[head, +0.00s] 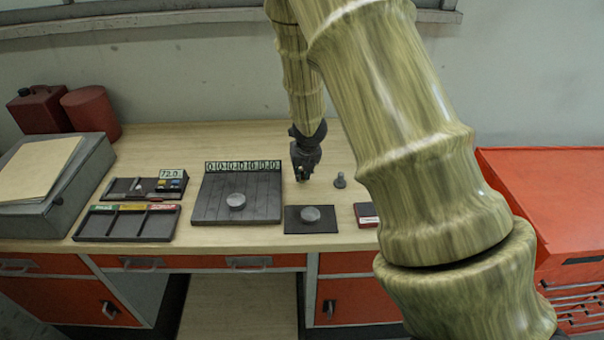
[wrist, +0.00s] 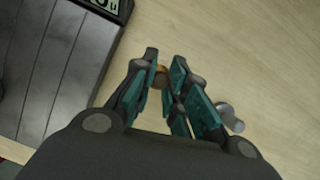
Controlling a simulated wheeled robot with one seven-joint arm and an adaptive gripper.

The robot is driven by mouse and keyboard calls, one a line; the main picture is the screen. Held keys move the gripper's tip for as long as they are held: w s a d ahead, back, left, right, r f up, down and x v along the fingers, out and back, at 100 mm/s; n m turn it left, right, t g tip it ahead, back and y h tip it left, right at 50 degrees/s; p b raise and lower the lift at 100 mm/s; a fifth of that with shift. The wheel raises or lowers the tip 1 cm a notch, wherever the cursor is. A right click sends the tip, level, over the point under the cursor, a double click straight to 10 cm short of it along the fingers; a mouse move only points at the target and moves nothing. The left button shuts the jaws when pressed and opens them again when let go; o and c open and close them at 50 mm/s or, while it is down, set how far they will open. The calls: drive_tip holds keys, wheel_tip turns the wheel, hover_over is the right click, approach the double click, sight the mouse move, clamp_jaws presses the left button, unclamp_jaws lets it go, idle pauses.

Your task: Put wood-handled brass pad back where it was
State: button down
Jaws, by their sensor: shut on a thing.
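My gripper (head: 302,174) is low over the workbench, to the right of the grooved dark board. In the wrist view my gripper (wrist: 166,75) is shut on a small brown-orange piece (wrist: 161,77), which looks like the wooden handle of the brass pad. The pad's brass part is hidden or too small to make out, and I cannot tell whether it touches the bench. A small grey knobbed piece (head: 340,181) stands on the bench just right of my gripper; it also shows in the wrist view (wrist: 230,118).
The dark grooved board (head: 210,205) carries a row of number tiles and a grey disc (head: 236,201). A dark mat (head: 292,226) with another disc (head: 310,214) lies in front of my gripper. A divided tray (head: 126,235) and a display unit (head: 172,180) are at left.

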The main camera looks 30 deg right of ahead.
drive_tip(key=shift+f, duration=0.6)
drive_tip(key=shift+f, duration=0.2)
drive_tip(key=c, duration=1.4)
unclamp_jaws()
drive_tip(key=shift+c, duration=0.2)
drive_tip(key=shift+r, duration=0.3)
drive_tip(key=shift+r, duration=0.3)
drive_tip(key=p+v, duration=0.2)
drive_tip(key=v, duration=0.9)
drive_tip(key=shift+p, duration=0.4)
drive_tip(key=shift+s, duration=0.15)
